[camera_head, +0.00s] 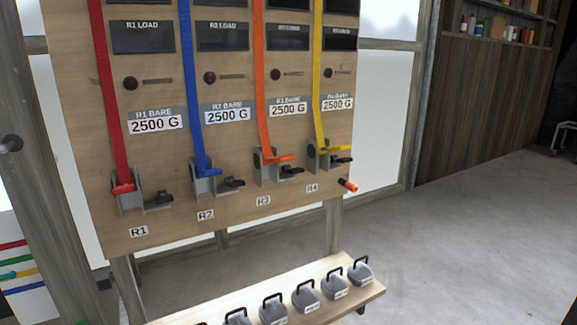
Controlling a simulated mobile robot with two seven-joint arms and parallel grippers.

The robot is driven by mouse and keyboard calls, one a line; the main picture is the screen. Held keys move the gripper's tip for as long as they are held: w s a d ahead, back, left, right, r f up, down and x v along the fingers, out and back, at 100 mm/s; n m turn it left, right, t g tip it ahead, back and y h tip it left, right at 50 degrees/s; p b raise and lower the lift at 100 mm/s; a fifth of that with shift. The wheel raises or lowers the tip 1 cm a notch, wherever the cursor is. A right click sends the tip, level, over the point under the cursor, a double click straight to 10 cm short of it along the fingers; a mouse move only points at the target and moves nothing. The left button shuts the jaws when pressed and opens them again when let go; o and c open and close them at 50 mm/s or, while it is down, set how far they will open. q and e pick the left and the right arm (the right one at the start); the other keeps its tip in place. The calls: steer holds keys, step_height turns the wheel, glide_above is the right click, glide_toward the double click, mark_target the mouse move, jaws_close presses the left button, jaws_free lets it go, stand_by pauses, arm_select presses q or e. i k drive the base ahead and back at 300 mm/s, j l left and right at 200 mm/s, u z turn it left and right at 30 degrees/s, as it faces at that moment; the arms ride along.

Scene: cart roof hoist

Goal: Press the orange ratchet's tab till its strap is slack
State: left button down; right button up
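The orange ratchet (274,161) is third from the left on an upright wooden board, above the label R3. Its orange strap (260,80) runs up from it along the board and looks straight. A dark tab (292,171) sticks out at the ratchet's lower right. Neither of my grippers shows in the head view.
Red (124,190), blue (207,174) and yellow (322,150) ratchets sit on the same board. An orange-tipped dark object (348,185) is at the board's lower right. A wooden shelf (375,289) below holds several grey weights. Open floor (470,230) lies to the right.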

mark_target(292, 170)
steer(key=i+l+u, duration=0.85)
steer(key=l+u, duration=0.25)
